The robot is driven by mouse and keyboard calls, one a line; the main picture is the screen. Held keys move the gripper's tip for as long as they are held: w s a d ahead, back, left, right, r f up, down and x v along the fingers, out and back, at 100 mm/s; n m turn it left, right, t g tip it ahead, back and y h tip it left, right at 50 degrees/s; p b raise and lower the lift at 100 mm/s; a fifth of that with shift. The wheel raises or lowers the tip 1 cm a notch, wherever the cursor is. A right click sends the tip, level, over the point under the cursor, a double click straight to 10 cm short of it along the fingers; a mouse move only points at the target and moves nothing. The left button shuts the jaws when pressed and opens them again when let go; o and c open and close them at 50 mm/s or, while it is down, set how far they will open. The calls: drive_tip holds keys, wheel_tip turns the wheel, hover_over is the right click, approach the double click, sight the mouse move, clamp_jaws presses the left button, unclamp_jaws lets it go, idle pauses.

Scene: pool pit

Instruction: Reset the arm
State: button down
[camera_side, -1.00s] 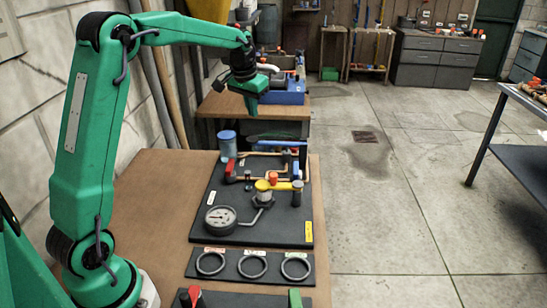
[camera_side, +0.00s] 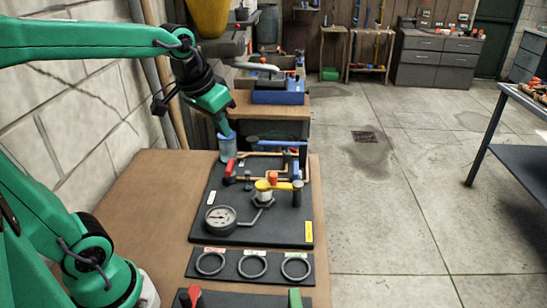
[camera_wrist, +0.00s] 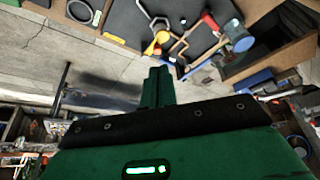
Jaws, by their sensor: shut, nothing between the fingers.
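My green arm reaches in from the left in the side view, its forearm about level and its wrist tilted down. My gripper (camera_side: 228,130) is shut and empty. In that view its tip overlaps the top of the blue cylinder (camera_side: 227,149) at the board's back left; I cannot tell whether they touch. In the wrist view my gripper (camera_wrist: 157,74) shows as a closed green finger pair with nothing between. The black board (camera_side: 264,238) with copper pipes, a gauge (camera_side: 221,219) and valves lies on the brown bench.
A red-handled valve (camera_side: 230,168) and a yellow-handled valve (camera_side: 272,186) stand up from the board. Several rings (camera_side: 253,266) lie on a plate in front. A block wall (camera_side: 80,110) runs along the left. Open floor (camera_side: 400,190) lies to the right.

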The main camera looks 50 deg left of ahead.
drive_tip(key=s+d+f, duration=0.2)
drive_tip(key=s, duration=0.3)
drive_tip(key=s+d+f+t, duration=0.1)
drive_tip(key=s+f, duration=0.1)
drive_tip(key=s, duration=0.3)
drive_tip(key=shift+d+m+h, duration=0.3)
drive_tip(key=shift+d+m, duration=0.1)
idle(1.4)
